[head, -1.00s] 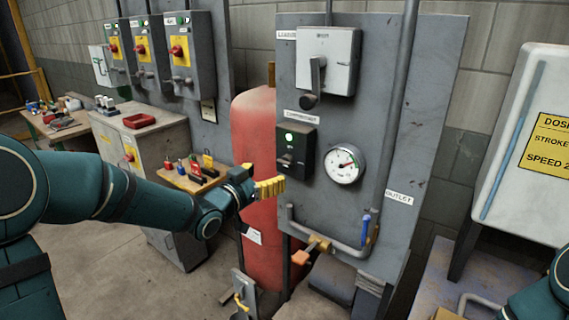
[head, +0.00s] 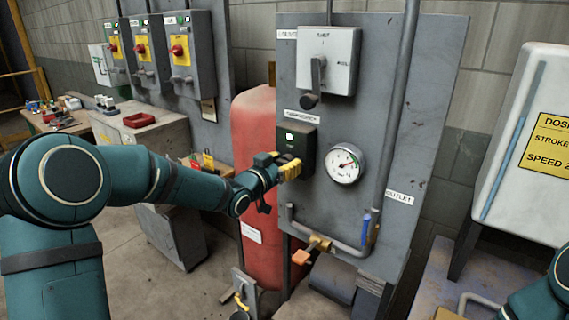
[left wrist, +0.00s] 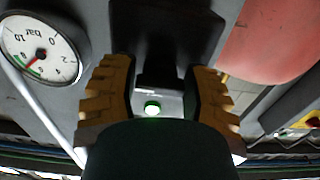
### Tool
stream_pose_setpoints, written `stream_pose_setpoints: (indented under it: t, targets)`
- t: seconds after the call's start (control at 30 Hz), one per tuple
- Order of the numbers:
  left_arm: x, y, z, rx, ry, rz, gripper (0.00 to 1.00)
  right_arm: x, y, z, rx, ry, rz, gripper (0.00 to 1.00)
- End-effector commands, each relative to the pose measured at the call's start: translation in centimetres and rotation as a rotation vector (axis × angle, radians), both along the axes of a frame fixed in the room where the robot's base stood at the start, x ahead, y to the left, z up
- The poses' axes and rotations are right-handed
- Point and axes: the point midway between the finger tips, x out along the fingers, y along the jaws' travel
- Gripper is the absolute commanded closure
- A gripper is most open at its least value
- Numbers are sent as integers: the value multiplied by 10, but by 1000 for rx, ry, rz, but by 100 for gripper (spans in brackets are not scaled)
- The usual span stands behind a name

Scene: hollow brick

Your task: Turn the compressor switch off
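The compressor switch is a dark box (head: 303,138) with a lit green lamp, on the grey panel below a small label. My left gripper (head: 290,170) is at the lower front of this box and hides its lever in the head view. In the left wrist view the two yellow ridged fingers (left wrist: 160,98) stand apart, one on each side of a dark block of the switch (left wrist: 162,72). The green lamp (left wrist: 152,107) shows between them. I cannot tell whether the fingers touch the switch. My right gripper is out of view; only part of that arm shows at lower right.
A round gauge (head: 344,164) sits right of the switch, with a large lever switch (head: 328,60) above. A pipe with a blue-handled valve (head: 366,225) is below. A red tank (head: 255,120) stands behind, left of the panel.

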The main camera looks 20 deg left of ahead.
Motion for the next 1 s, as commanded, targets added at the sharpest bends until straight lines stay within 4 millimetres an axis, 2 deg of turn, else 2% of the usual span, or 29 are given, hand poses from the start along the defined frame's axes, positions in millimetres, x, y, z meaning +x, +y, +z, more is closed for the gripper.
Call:
stream_pose_setpoints:
  t: [0.03, 0.07, 0.1, 0.57, 1.0]
  targets:
    - [0, 0, 0, 0, 0, 0, 76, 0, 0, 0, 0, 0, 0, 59]
    - [0, 0, 0, 0, 0, 0, 86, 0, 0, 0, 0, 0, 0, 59]
    - [0, 0, 0, 0, 0, 0, 92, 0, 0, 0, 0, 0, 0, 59]
    - [0, 1, -1, -89, 33, 1, 92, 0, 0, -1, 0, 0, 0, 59]
    - [0, 0, 0, -444, 161, 1, 92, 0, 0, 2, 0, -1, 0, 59]
